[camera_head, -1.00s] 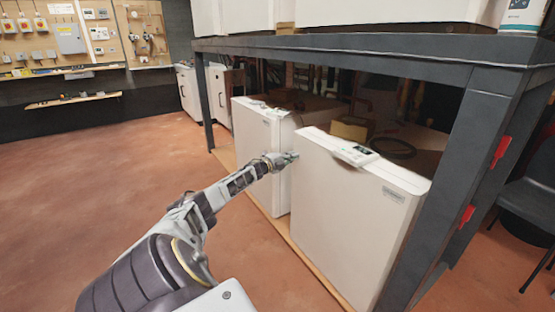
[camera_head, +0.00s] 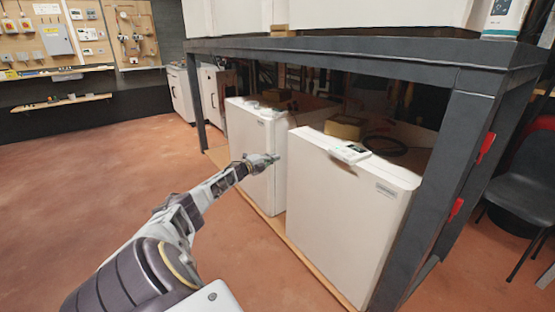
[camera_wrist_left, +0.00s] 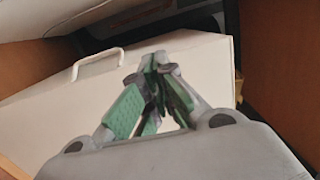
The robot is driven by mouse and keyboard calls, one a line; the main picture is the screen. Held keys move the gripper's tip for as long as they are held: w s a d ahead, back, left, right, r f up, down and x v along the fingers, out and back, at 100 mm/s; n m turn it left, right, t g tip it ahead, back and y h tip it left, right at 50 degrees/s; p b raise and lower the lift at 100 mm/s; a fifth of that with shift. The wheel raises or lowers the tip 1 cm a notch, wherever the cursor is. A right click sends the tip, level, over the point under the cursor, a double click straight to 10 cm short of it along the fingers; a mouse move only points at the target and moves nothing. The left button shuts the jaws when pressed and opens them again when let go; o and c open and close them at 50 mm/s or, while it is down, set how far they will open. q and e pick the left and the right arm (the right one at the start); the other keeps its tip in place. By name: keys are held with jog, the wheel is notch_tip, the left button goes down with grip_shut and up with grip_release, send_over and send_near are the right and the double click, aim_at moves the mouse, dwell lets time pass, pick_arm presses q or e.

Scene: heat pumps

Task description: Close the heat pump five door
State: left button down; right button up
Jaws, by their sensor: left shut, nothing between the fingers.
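Two white heat pump units stand under the dark steel bench, a near one (camera_head: 345,215) and a farther one (camera_head: 255,150). I cannot tell which is number five. My left gripper (camera_head: 274,159) is in front of the farther unit's face, close to the near unit's left edge. I cannot tell whether it touches. In the left wrist view the green and grey fingers (camera_wrist_left: 155,66) are shut and empty. They lie over a white panel (camera_wrist_left: 205,60) with a white loop handle (camera_wrist_left: 97,61). My right gripper is out of view.
The dark bench frame (camera_head: 455,170) has a thick post right of the near unit. A black chair (camera_head: 520,205) stands at the far right. More white cabinets (camera_head: 182,92) stand at the back left. The red-brown floor (camera_head: 90,190) at left is clear.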

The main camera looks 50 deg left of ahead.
pick_arm(q)
jog(key=s+a, duration=0.4)
jog(key=shift+a, duration=0.35)
dwell(0.4)
jog(key=shift+f, duration=0.1)
